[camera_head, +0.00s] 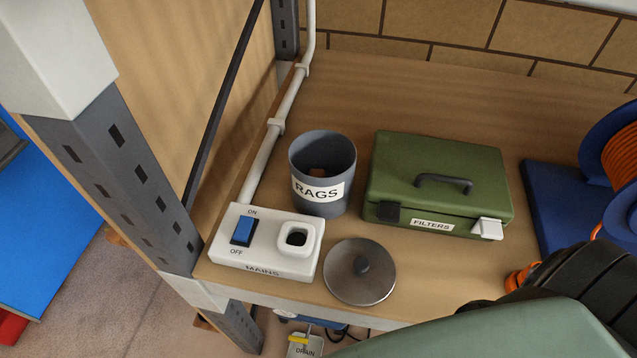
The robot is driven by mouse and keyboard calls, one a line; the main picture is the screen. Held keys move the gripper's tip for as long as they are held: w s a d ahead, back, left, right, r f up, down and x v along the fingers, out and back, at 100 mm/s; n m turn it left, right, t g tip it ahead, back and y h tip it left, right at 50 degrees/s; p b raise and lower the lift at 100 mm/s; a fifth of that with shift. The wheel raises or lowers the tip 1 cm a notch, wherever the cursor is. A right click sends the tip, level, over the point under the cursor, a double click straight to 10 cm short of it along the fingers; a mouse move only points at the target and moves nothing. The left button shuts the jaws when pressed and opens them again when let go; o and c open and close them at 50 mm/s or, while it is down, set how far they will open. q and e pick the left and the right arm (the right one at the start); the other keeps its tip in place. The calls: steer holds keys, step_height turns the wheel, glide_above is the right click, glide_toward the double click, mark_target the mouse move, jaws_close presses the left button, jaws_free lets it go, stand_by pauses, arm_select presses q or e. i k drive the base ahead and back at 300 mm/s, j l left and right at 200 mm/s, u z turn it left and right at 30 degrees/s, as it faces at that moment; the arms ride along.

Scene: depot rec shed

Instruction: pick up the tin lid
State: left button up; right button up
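The tin lid (350,287) is a round, dull grey metal disc with a small dark knob on top. It lies flat, knob up, near the front edge of the wooden shelf (455,85). It sits just right of the white MAINS switch box (265,262); I cannot tell whether the two touch. Neither gripper shows in the head view. A smooth grey-green shape and black ribbed part at the lower right look like my arm and cover the shelf's front right corner.
Behind the lid stand a grey RAGS bin (323,207) and a green FILTERS box (440,165) with a black handle. A blue reel (590,140) with orange cable is at right. A slotted grey post (140,190) rises at left. The shelf's back is clear.

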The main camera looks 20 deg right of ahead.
mark_target(360, 272)
steer(key=k+l+z, duration=0.1)
steer(key=z, duration=0.25)
steer(key=l+z, duration=0.4)
steer(key=k+j, duration=0.05)
steer(key=j, duration=0.05)
